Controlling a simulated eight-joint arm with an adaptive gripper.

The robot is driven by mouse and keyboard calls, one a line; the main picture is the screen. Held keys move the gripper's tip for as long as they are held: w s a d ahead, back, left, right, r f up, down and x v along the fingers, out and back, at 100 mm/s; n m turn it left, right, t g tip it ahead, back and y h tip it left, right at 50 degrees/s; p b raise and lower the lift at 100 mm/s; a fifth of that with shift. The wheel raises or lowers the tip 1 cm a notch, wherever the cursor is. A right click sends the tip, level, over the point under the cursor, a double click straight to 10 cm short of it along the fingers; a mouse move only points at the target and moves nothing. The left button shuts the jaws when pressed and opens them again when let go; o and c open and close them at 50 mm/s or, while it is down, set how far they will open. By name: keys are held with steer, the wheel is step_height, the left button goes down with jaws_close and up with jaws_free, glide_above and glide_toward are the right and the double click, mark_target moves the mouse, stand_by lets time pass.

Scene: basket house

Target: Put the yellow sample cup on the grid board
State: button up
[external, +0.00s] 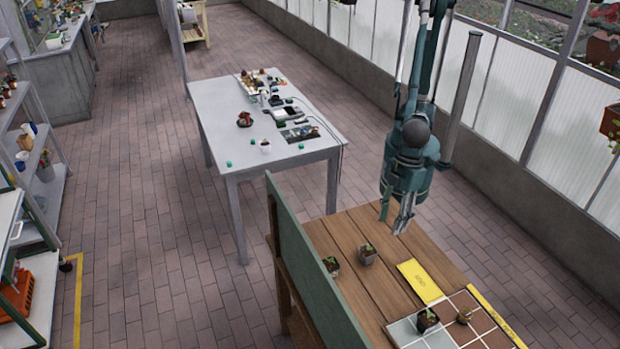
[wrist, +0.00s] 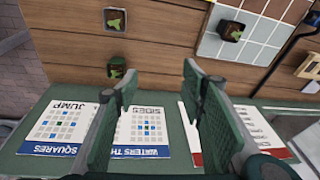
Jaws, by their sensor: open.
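The grid board (external: 490,328), tiled with pale lines, lies at the near end of the wooden table; part of it shows at the top of the wrist view (wrist: 258,50). No clear yellow cup shows in the wrist view. My gripper (external: 397,218) hangs above the far part of the table. Its fingers (wrist: 158,75) are apart with nothing between them.
A dark potted seedling (external: 427,320) stands on the board. Two more pots (external: 331,265) (external: 367,254) stand beside the upright green panel (external: 312,270). A yellow card (external: 420,281) lies at the board's edge. Printed sheets (wrist: 62,128) show below my fingers in the wrist view.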

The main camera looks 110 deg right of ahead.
steer(key=d+r+t, duration=0.1)
steer(key=d+r, duration=0.2)
steer(key=d, duration=0.8)
steer(key=w+d+r, duration=0.1)
steer(key=d+r, duration=0.1)
steer(key=d, duration=0.9)
steer(key=d+r+t, duration=0.1)
steer(key=d+r, duration=0.2)
steer(key=d, duration=0.9)
steer(key=s+d+f+t, duration=0.1)
steer(key=s+d, duration=0.4)
steer(key=d, duration=0.3)
steer(key=s+d+f+m+t+h, duration=0.1)
steer(key=s+d, duration=0.3)
steer(key=d, duration=0.5)
steer(key=s+d+f, duration=0.3)
steer(key=s+d, duration=0.2)
steer(key=d, duration=0.4)
steer(key=shift+s+d+m+t, duration=0.2)
steer(key=shift+s+m+t, duration=0.1)
steer(key=shift+t, duration=0.1)
